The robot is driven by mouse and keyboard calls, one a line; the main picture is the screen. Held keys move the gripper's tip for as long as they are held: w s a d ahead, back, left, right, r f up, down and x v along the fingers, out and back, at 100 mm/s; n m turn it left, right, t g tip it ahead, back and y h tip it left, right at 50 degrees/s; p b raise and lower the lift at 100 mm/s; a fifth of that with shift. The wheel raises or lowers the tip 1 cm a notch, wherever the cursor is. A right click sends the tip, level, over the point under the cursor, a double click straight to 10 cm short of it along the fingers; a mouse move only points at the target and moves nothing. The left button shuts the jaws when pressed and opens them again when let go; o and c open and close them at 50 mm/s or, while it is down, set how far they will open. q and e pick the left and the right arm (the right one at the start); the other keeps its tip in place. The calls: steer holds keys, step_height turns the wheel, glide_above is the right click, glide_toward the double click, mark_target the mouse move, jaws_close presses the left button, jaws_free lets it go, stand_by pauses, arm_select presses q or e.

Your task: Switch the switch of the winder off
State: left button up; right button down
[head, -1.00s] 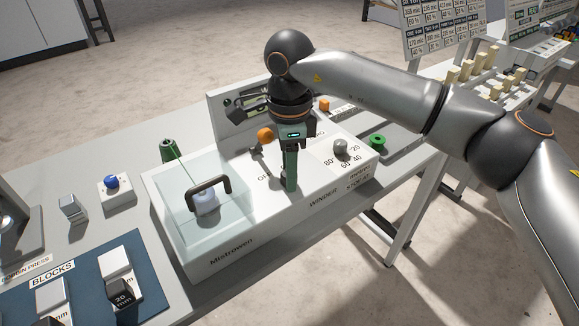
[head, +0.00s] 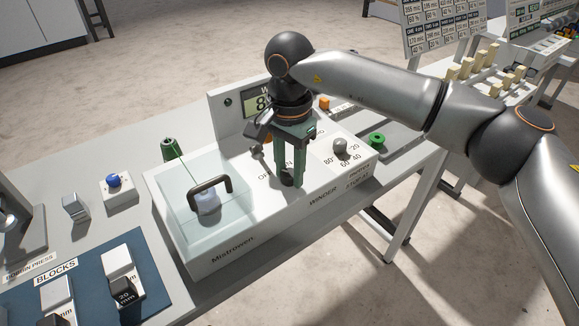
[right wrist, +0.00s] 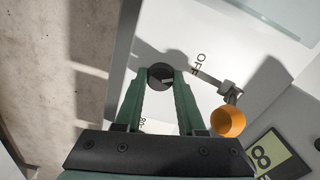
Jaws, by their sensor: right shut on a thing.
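The winder (head: 205,246) is a white box with a clear cover on its left part. My right gripper (head: 290,181) points down onto its top panel, beside the OFF and ON lettering. In the right wrist view my green fingers (right wrist: 160,84) close in on a dark round knob (right wrist: 160,71), which I take to be the switch. The OFF label (right wrist: 200,63) lies just right of it there. In the head view the fingertips hide the knob, so its setting cannot be read. My left gripper is not in view.
A lever with an orange ball (right wrist: 228,122) stands close to the gripper. A grey dial (head: 340,146) is to the right. The cover's black handle (head: 210,190) and a green spool cone (head: 170,148) are to the left. A display (head: 257,101) stands behind.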

mark_target(289, 172)
stand_by(0.5)
steer(key=c, duration=0.8)
jaws_free()
steer(key=o, duration=0.3)
step_height(289, 172, up, 13)
steer(key=shift+f, duration=0.2)
